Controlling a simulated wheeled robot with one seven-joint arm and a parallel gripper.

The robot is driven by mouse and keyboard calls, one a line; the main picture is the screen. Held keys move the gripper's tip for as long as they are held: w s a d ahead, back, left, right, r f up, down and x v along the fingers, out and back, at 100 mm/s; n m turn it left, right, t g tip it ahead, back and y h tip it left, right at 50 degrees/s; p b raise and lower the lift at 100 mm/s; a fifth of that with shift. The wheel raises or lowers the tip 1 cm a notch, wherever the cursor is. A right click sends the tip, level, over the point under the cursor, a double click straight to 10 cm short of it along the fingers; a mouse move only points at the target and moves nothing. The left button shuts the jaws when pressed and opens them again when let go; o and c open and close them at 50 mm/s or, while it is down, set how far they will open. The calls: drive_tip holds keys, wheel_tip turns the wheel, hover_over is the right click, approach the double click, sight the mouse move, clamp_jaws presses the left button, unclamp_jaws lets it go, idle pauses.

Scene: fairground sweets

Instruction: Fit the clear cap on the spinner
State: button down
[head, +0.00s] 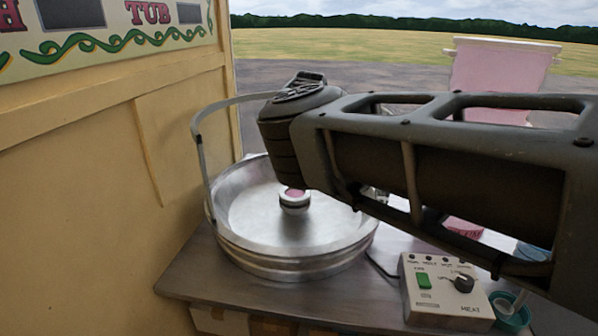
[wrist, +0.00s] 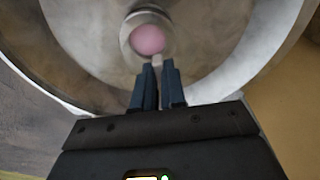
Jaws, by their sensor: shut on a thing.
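The spinner (head: 294,203) stands at the centre of the metal bowl (head: 250,262), with pink showing in its top. In the wrist view the pink round top (wrist: 148,39) lies just beyond my fingertips, inside a pale ring. My gripper (wrist: 158,72) is shut on a small pale tab at the near edge of that ring, which looks like part of the clear cap (wrist: 157,61). The cap is over the spinner in this view; I cannot tell whether it is seated or slightly above. In the head view my arm hides the gripper.
A control box (head: 442,289) with a green switch and a knob stands right of the bowl, and a teal cup (head: 511,312) is beside it. A curved metal hoop (head: 203,160) rises over the bowl. A yellow wall (head: 95,220) is close on the left.

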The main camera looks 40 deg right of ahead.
drive_tip(key=shift+w+d+f+b, duration=0.45)
drive_tip(key=shift+w+d+b, duration=0.1)
drive_tip(key=shift+w+b, duration=0.3)
drive_tip(key=shift+f+b, duration=1.05)
drive_tip(key=shift+f, duration=0.55)
drive_tip(key=shift+f, duration=0.45)
drive_tip(key=c, duration=1.1)
unclamp_jaws()
drive_tip(key=o, duration=0.5)
drive_tip(key=shift+o, duration=0.2)
drive_tip(key=shift+r, duration=0.1)
